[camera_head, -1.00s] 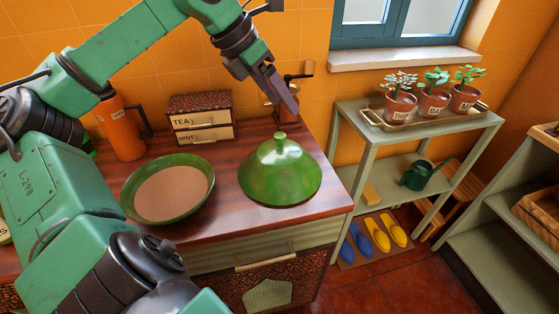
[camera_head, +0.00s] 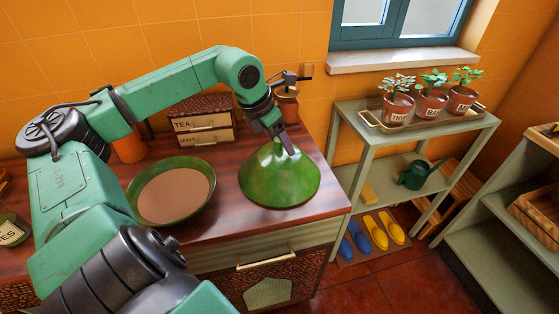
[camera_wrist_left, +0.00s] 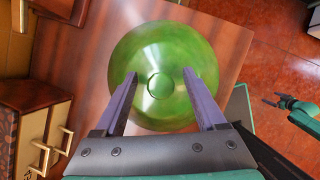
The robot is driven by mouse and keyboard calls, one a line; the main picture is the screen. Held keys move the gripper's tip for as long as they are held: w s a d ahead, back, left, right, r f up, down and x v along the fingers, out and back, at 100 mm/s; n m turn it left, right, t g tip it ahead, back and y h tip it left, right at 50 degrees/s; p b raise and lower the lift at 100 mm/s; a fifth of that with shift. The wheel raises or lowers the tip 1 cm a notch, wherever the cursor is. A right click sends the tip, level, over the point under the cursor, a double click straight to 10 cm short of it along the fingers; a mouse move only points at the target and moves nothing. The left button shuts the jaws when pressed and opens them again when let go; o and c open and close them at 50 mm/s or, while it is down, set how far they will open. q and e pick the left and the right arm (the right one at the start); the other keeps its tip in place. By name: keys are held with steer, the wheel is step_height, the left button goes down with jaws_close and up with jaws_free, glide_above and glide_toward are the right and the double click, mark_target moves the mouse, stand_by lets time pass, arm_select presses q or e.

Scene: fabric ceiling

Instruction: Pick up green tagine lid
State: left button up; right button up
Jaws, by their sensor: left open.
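The green tagine lid (camera_head: 279,178) is a glossy cone that sits upright on the wooden counter, right of the tagine base. In the left wrist view the lid (camera_wrist_left: 178,48) is seen from above, with its round knob (camera_wrist_left: 160,86) between the two fingers. My left gripper (camera_head: 287,148) is open at the top of the lid and hides the knob in the head view. In the left wrist view the open fingers of the gripper (camera_wrist_left: 163,78) stand on either side of the knob, with gaps. The green-rimmed tagine base (camera_head: 208,205) holds something brown.
A small drawer box (camera_head: 203,121) marked TEA and MINT stands behind the base, and a brown jar (camera_head: 287,106) behind the lid. An orange flask (camera_head: 129,148) is partly hidden by my arm. A shelf (camera_head: 350,125) with potted herbs stands right of the counter (camera_head: 318,207).

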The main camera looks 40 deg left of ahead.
arm_select(q)
steer(key=shift+s, duration=0.1)
jaws_close()
stand_by(1.2)
